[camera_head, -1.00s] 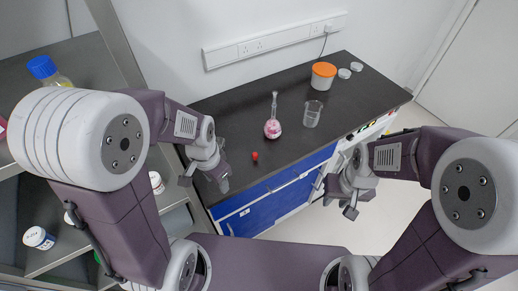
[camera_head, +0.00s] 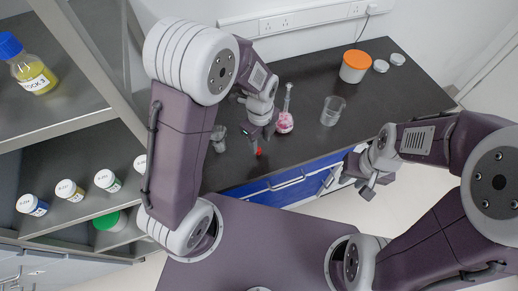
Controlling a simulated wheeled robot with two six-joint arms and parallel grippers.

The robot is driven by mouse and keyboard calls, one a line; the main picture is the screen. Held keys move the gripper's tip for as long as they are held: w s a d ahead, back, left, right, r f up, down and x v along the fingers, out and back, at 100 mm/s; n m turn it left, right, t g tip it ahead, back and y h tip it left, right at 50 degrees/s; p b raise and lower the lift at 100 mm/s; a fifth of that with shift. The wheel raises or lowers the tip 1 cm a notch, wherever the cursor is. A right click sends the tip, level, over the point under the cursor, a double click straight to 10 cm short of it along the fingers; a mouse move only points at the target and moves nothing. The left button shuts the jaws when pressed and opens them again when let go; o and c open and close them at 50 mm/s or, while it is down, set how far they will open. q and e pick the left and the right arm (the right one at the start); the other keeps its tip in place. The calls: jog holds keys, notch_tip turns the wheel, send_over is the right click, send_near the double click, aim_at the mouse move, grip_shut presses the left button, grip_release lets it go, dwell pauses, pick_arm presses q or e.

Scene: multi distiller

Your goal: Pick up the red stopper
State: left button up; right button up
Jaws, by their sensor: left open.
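The small red stopper (camera_head: 259,152) sits on the dark bench (camera_head: 312,88) near its front edge. My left gripper (camera_head: 260,133) is open and points down at the stopper, with its fingertips just above or around it; I cannot tell which. A round-bottomed glass flask with pink contents (camera_head: 285,123) stands close to the right of that gripper. My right gripper (camera_head: 358,184) hangs in front of the bench, away from the stopper, and its jaw opening is unclear.
A clear glass vessel (camera_head: 219,139) stands left of the stopper. A clear beaker (camera_head: 332,111), an orange-lidded tub (camera_head: 355,66) and small dishes (camera_head: 389,62) stand to the right. At the left, a shelf holds a blue-capped bottle (camera_head: 31,68) and several white jars (camera_head: 70,191).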

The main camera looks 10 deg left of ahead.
aim_at(259, 150)
pick_arm(q)
jog(key=f, duration=0.2)
jog(key=s+f, duration=0.1)
jog(key=f, duration=0.1)
jog(key=shift+w+f, duration=0.2)
jog(key=shift+f, duration=0.35)
grip_shut()
pick_arm(e)
jog(key=shift+s, duration=0.2)
pick_arm(q)
jog(key=shift+r, duration=0.1)
